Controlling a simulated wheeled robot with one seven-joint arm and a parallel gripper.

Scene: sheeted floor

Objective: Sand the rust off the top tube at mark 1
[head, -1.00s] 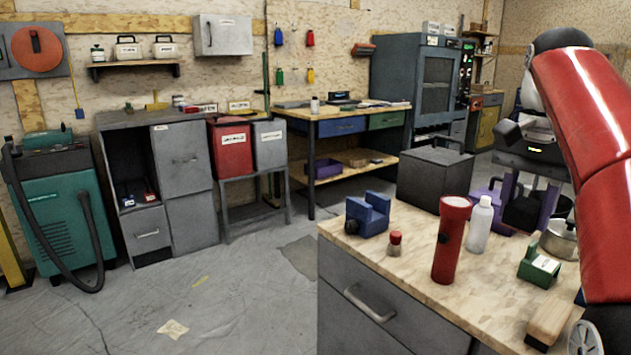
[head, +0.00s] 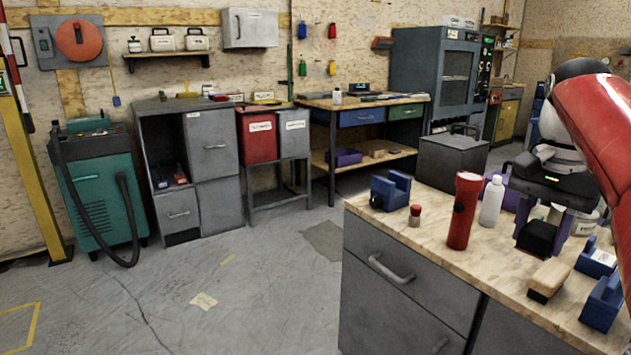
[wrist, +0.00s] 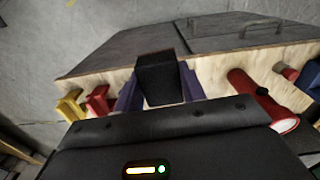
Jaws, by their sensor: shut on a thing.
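My gripper (head: 541,228) has purple fingers, which also show in the wrist view (wrist: 160,88). It is shut on a black block (wrist: 163,78), held between the fingers; the block also shows in the head view (head: 537,238). I cannot tell from its dark faces what kind of surface it has. The gripper is over the right part of the wood-topped bench (head: 418,226), beyond a wood-backed brush-like block (head: 549,279). No top tube, rust or mark 1 can be made out in either view.
On the bench stand a blue V-shaped holder (head: 391,190), a red-capped jar (head: 415,215), a red torch (head: 464,212), a white bottle (head: 491,202) and blue holders (head: 603,302). A teal machine (head: 97,185) stands far left. The floor left of the bench is open.

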